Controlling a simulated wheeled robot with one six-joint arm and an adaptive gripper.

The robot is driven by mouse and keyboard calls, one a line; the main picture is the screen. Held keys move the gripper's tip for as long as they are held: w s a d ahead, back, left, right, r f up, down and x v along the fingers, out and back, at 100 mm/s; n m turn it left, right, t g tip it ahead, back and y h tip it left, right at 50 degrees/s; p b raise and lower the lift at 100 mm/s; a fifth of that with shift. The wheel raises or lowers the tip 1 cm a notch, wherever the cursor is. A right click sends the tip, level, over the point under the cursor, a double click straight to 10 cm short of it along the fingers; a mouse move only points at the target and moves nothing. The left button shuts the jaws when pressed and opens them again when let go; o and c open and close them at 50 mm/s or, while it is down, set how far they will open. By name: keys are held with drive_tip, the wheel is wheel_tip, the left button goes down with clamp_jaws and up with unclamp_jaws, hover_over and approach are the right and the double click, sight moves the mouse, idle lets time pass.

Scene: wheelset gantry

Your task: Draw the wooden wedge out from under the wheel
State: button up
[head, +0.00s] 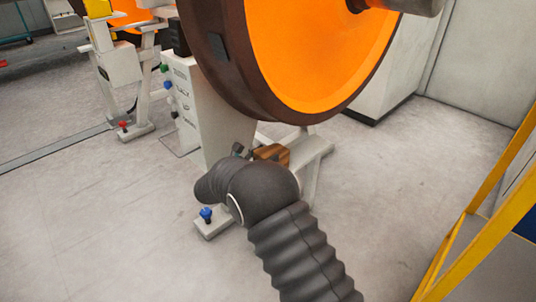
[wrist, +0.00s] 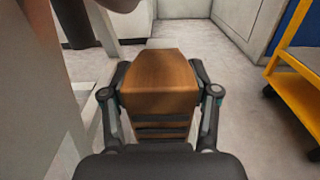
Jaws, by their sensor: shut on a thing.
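The wooden wedge (wrist: 160,82) is a brown block held between the two fingers of my gripper (wrist: 160,98) in the wrist view. In the head view the wedge (head: 272,153) shows below the wheel, partly hidden behind my arm. The wheel (head: 318,45) has an orange face and a dark brown rim. Its lower edge is just above the wedge in the head view; I cannot tell whether they touch. My gripper (head: 246,152) is mostly hidden by my wrist there. In the wrist view a dark part of the wheel (wrist: 75,22) is at the upper left.
A light grey stand (head: 220,115) with buttons is left of the wedge, and its foot (head: 318,148) extends right. A blue knob (head: 206,213) is on a foot near my wrist. A yellow frame (head: 485,220) stands at right. Floor between is clear.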

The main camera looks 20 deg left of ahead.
drive_tip(key=shift+v, duration=2.8)
drive_tip(key=shift+s+r, duration=0.1)
drive_tip(key=shift+r, duration=0.2)
drive_tip(key=s+a+r+p, duration=0.2)
drive_tip(key=s+r, duration=0.1)
drive_tip(key=s, duration=0.2)
drive_tip(key=shift+s+r+p, duration=0.15)
drive_tip(key=shift+r+p, duration=0.25)
drive_tip(key=shift+a, duration=0.15)
